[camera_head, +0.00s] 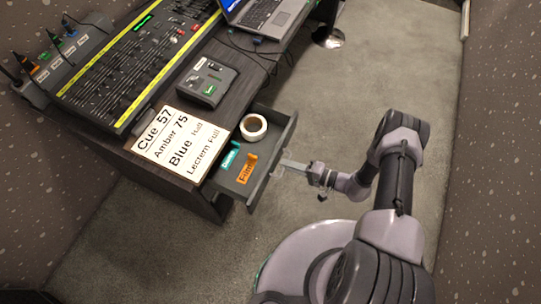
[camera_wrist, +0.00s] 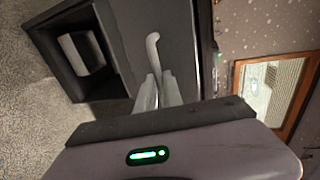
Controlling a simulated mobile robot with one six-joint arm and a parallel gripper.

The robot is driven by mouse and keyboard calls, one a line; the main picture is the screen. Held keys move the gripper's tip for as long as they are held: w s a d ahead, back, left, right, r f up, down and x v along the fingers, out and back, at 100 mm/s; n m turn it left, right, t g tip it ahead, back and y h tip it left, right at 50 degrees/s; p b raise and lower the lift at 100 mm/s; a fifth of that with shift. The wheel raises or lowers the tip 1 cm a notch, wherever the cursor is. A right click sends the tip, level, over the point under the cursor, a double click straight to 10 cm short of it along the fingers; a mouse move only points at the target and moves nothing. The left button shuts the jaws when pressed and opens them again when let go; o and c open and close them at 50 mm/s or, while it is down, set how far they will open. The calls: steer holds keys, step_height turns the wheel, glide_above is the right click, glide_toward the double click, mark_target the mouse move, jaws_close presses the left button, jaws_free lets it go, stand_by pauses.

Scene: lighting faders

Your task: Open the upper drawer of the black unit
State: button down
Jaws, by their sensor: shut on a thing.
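The black unit (camera_head: 200,199) stands under the dark desk top at the left in the head view. Its upper drawer (camera_head: 286,147) is pulled out, and its inside shows. In the drawer lie a white tape roll (camera_head: 254,127), a teal label piece (camera_head: 230,157) and an orange label piece (camera_head: 246,169). My gripper (camera_head: 286,167) is at the outer face of the drawer front. In the wrist view, my gripper (camera_wrist: 158,90) is shut on the pale curved handle (camera_wrist: 153,45). The grip itself is partly hidden by the fingers.
A cue sheet (camera_head: 180,146), a small black control box (camera_head: 207,82), a lighting desk (camera_head: 130,60) and a laptop (camera_head: 262,14) lie on the desk top (camera_head: 222,50). Bare carpet (camera_head: 340,100) lies right of the drawer. Speckled walls bound the space.

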steer(key=f+v, duration=0.1)
steer(key=v, duration=0.6)
steer(key=shift+d+f, duration=0.25)
steer(key=shift+s, duration=0.1)
steer(key=c, duration=1.5)
jaws_free()
steer(key=p+v, duration=0.1)
steer(key=v, duration=1.6)
steer(key=shift+s+d+p, duration=0.15)
steer(key=shift+p, duration=0.15)
